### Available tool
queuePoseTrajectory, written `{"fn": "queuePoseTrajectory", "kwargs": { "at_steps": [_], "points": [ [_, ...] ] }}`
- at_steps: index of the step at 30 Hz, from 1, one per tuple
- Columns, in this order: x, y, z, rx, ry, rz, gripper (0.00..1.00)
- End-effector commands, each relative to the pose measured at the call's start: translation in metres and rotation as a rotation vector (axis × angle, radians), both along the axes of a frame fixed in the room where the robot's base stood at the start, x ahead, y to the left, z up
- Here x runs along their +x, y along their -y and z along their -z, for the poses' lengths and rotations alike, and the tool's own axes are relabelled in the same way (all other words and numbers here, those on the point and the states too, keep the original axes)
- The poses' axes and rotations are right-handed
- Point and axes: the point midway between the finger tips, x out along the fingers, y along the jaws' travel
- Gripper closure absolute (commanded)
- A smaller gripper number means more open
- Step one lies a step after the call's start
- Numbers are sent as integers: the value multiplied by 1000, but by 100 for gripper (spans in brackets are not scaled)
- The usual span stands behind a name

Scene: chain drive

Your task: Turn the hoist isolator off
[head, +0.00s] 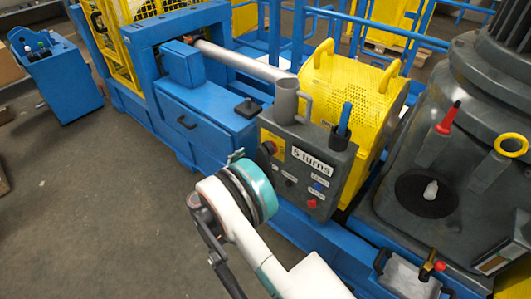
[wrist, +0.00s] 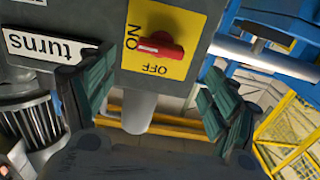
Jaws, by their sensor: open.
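The hoist isolator is a red rotary handle (wrist: 160,47) on a yellow plate (wrist: 185,20) marked ON and OFF. In the wrist view the handle lies crosswise, its left end close to ON, with OFF below it. In the head view the red handle (head: 269,148) is at the left of the grey control box (head: 318,178). My gripper (wrist: 157,72) is open, its two green-padded fingers on either side of the plate, apart from the handle and holding nothing. In the head view my gripper (head: 237,156) is mostly hidden behind my wrist.
A grey mug (head: 285,102) and a dark cup with a blue-handled tool (head: 343,122) stand on the box. The box front bears a "5 turns" label (head: 311,161) and several small controls. A yellow perforated guard (head: 340,85) stands behind.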

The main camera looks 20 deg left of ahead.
Motion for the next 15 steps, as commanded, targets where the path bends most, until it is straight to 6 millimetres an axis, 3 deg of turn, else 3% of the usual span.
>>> {"fn": "queuePoseTrajectory", "kwargs": {
  "at_steps": [6,15],
  "points": [
    [40,17,2,0,-1,2,20],
    [71,29,1,-1,-1,0,20]
  ]
}}
